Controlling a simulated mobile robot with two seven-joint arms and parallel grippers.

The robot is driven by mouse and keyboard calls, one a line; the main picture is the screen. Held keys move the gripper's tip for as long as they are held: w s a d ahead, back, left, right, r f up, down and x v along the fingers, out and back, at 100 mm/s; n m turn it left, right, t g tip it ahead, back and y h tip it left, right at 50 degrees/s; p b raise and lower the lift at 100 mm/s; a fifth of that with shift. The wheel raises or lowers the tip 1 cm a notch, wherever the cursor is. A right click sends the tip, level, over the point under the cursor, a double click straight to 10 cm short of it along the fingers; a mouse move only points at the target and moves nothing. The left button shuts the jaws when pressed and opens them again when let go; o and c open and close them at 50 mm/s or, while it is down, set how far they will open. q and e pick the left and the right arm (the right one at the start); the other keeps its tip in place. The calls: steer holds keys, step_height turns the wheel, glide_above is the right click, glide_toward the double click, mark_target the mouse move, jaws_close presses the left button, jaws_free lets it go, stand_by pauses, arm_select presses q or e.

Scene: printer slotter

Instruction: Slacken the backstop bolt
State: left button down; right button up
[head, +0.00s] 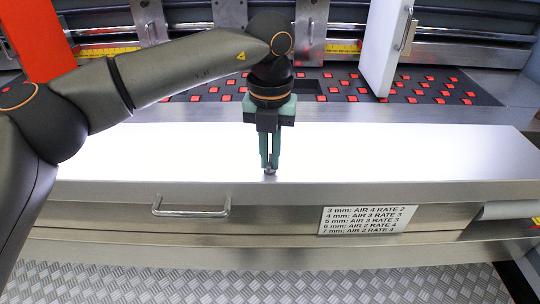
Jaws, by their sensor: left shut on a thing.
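My left gripper (269,168) points straight down at the front edge of the bright metal table top (400,158). Its green fingers are closed around a small metal bolt (270,172) at that edge. Only the lower end of the bolt shows between the fingertips; the rest is hidden. I cannot tell whether the bolt is tight or loose. My right gripper is not in view.
A drawer-like front with a metal handle (191,208) and a white label (367,219) lies below the table top. Behind are a dark bed with red pads (440,92), an orange panel (34,38) and a white panel (381,45). The table top is otherwise clear.

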mark_target(270, 161)
arm_select(q)
steer(key=shift+n, duration=0.4)
steer(key=c, duration=1)
jaws_free()
steer(key=shift+o, duration=0.2)
steer(key=shift+r, duration=0.1)
step_height(270, 161, up, 12)
steer(key=p, duration=0.1)
steer(key=shift+r+p, duration=0.2)
steer(key=shift+p, duration=0.1)
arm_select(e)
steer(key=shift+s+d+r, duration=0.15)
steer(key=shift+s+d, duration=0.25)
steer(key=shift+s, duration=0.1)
arm_select(q)
steer(key=shift+s+f, duration=0.1)
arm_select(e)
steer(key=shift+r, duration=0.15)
